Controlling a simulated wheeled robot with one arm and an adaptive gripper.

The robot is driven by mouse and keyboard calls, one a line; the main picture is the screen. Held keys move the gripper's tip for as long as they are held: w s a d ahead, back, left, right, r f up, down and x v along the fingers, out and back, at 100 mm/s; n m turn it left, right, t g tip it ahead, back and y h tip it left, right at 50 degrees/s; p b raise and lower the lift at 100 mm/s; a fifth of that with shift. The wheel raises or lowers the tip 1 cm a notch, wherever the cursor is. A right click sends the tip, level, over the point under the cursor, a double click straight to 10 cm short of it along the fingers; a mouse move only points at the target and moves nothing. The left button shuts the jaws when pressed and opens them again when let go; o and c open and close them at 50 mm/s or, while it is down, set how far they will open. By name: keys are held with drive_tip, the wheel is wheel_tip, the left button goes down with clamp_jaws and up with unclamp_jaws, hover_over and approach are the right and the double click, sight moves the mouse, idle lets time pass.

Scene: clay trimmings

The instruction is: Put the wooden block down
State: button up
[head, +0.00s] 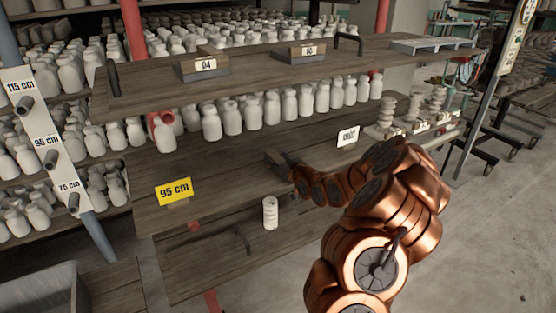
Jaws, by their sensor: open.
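My gripper (279,160) is at the end of my copper-coloured arm, low over the middle shelf board (225,165). It is small and dark in the head view, and its fingers are hard to make out against the wood. I cannot clearly tell a wooden block apart from the gripper there; a block at the fingertips would be hard to see. On the upper board (130,85) stand two wooden blocks with white labels, one marked 04 (205,73) and one marked 05 (300,58), both well apart from the gripper.
A yellow 95 cm sign (174,191) and a white label (348,136) are on the middle board. A white ribbed piece (270,213) stands in front, lower down. Rows of pale bottles (254,113) stand behind. The middle board's left part is clear.

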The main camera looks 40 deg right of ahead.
drive_tip(key=shift+s+r, duration=0.1)
drive_tip(key=shift+r, duration=0.1)
drive_tip(key=s+a+r+b, duration=0.1)
drive_tip(key=s+b, duration=0.1)
drive_tip(key=s, duration=0.9)
drive_tip(key=shift+s+r, duration=0.3)
drive_tip(key=shift+r, duration=0.05)
drive_tip(key=n+g+y, duration=0.1)
drive_tip(key=n+g, duration=0.1)
drive_tip(key=g, duration=0.2)
approach(268, 190)
drive_tip(key=x, duration=0.5)
drive_tip(key=shift+w+d, duration=0.1)
drive_tip(key=s+a+r+g, duration=0.1)
drive_tip(key=s+a+g, duration=0.3)
drive_tip(key=s+a, duration=0.3)
drive_tip(key=s+a+r+g, duration=0.1)
drive_tip(key=s+a+g, duration=0.4)
drive_tip(key=s, duration=1.1)
drive_tip(key=s+a+r+m+g, duration=0.1)
drive_tip(key=s+a+g, duration=0.4)
drive_tip(key=s+a, duration=0.5)
drive_tip(key=shift+s+r, duration=0.25)
drive_tip(key=shift+s, duration=0.9)
